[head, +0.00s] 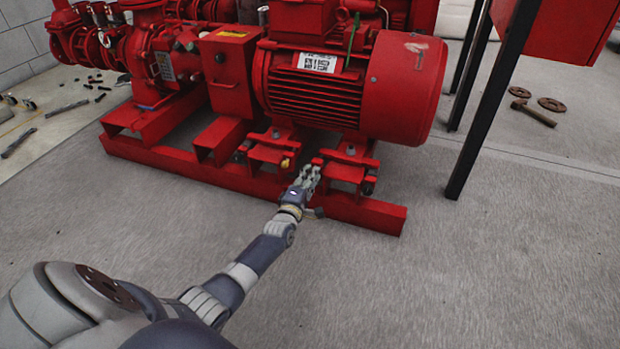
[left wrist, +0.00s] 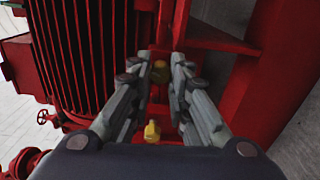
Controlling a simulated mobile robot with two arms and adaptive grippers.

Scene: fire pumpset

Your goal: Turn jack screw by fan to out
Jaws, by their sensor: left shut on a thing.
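The red motor (head: 350,85) sits on a red base frame (head: 375,214), with its rounded fan end at the right. My left gripper (head: 312,172) reaches low to the motor's near side, by the foot bracket nearer the fan end. In the left wrist view its two fingers (left wrist: 161,75) are shut on a dull yellow jack screw head (left wrist: 160,71) between the fingertips. That screw is hidden by the gripper in the head view. A second, brighter yellow screw (left wrist: 152,132) stands apart, and shows in the head view (head: 285,163) left of the gripper. My right gripper is not in view.
Red pump and pipework (head: 150,50) stand left of the motor. Dark legs (head: 490,100) under a red box (head: 557,25) rise at the right. A hammer (head: 535,113) and brown rings (head: 551,104) lie on the floor. The front floor is clear.

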